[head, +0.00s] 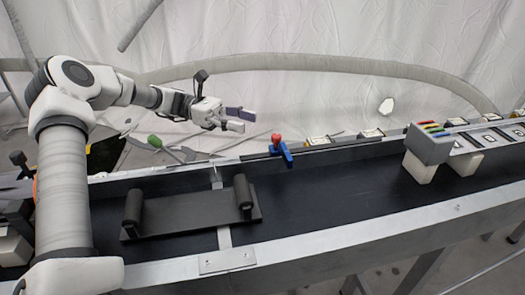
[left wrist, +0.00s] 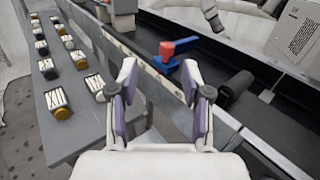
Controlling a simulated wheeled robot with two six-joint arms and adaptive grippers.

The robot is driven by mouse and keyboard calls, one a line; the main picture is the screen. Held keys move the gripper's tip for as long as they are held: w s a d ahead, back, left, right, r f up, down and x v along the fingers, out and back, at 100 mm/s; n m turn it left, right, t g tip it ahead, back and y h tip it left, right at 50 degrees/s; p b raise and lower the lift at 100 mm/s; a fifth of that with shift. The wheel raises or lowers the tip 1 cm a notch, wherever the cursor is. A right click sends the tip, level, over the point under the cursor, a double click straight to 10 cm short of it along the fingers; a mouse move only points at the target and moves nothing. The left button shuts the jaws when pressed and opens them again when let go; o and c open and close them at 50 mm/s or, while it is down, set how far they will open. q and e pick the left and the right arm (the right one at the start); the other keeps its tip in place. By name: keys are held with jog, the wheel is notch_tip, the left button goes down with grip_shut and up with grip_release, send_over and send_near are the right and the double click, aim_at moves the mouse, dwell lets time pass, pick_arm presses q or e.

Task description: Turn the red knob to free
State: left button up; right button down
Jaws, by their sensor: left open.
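The red knob (head: 276,138) sits on a blue bracket (head: 285,154) at the far edge of the conveyor. In the left wrist view the red knob (left wrist: 167,49) stands ahead of the gripper, with the blue bracket (left wrist: 168,66) beside it. My left gripper (head: 242,119) is open and empty, held to the left of the knob and a little higher, apart from it. In the left wrist view its two purple-padded fingers (left wrist: 163,108) are spread. My right gripper is not seen.
The black conveyor (head: 340,185) runs across, with a dark cradle with two rollers (head: 190,213) at its left. A grey box with coloured strips (head: 430,143) stands at the right. Several labelled blocks (left wrist: 58,97) sit on a side shelf. A green-tipped lever (head: 155,142) is behind the belt.

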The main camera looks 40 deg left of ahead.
aim_at(276, 141)
pick_arm(q)
jog(key=d+b, duration=0.1)
jog(key=d, duration=0.7)
jog(key=shift+f, duration=0.35)
jog(key=shift+w, duration=0.1)
grip_shut()
